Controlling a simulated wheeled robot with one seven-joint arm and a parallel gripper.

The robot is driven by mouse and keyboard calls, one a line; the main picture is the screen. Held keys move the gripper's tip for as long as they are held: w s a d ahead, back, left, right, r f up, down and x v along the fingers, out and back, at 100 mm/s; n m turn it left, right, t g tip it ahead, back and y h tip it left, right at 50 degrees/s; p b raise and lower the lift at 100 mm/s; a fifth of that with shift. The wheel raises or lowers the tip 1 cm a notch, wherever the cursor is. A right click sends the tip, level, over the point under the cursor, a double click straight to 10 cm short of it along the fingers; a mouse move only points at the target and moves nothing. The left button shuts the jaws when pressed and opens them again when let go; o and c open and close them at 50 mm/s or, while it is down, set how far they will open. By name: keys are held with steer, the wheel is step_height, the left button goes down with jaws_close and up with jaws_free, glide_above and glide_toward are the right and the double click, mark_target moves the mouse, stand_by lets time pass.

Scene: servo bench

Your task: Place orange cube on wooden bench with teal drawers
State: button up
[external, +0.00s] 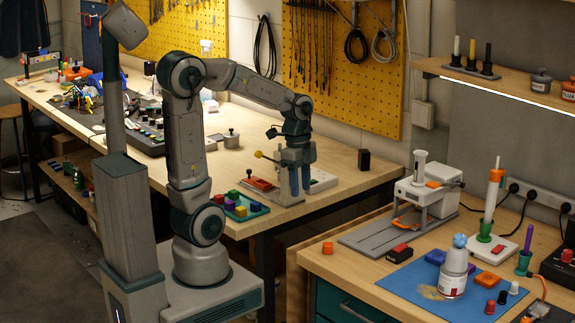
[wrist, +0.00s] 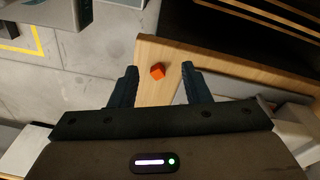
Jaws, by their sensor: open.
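The small orange cube (external: 327,247) rests on the wooden top of the bench with teal drawers (external: 315,262), near its left corner. In the wrist view the cube (wrist: 157,71) shows between the fingertips in the picture, on the wooden corner (wrist: 160,50), beyond and apart from the fingers. My gripper (external: 300,190) is open and empty. It is in the air, above and to the left of the cube in the external view; the wrist view shows both fingers (wrist: 158,84) spread.
A grey-and-white bench machine (external: 425,197) stands behind the cube. A red-and-black block (external: 401,251) and a blue mat (external: 410,285) with a white bottle (external: 453,275) lie to its right. The long wooden bench (external: 345,180) is at left, with a gap between the benches.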

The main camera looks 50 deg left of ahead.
steer(key=s+a+n+t+y, duration=0.1)
steer(key=s+a+n+t, duration=0.2)
steer(key=n, duration=1.1)
steer(key=shift+s+a+r+n, duration=0.3)
steer(key=shift+s+a+r, duration=0.1)
steer(key=shift+s+a, duration=1.2)
